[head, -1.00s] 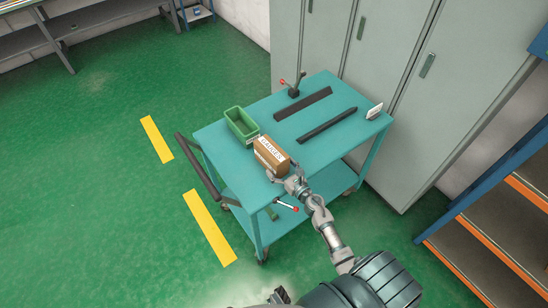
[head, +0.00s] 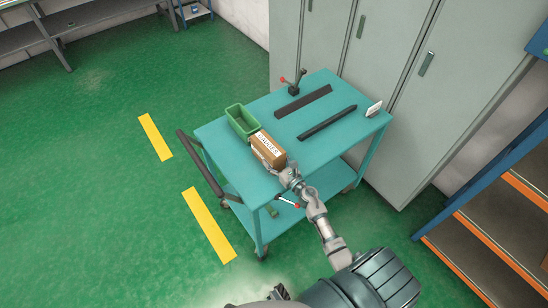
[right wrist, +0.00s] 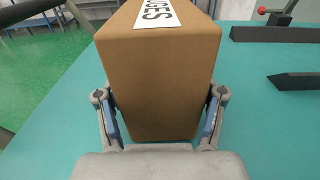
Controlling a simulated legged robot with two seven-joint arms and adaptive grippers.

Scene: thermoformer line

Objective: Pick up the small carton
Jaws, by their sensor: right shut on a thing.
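The small carton (head: 267,151) is a brown box with a white label on top, at the near left part of the teal cart top, close to the green bin. My right gripper (head: 281,171) is shut on it from the near side. In the right wrist view the carton (right wrist: 160,85) stands between the two fingers (right wrist: 160,115), one against each side, with part of its label showing. I cannot tell whether its base touches the cart top. My left gripper cannot be made out.
The teal cart (head: 225,140) also carries a green bin (head: 240,122), dark bars (head: 327,122), a red-knobbed clamp (head: 293,84) and a small white card (head: 374,108). Green floor is free at left.

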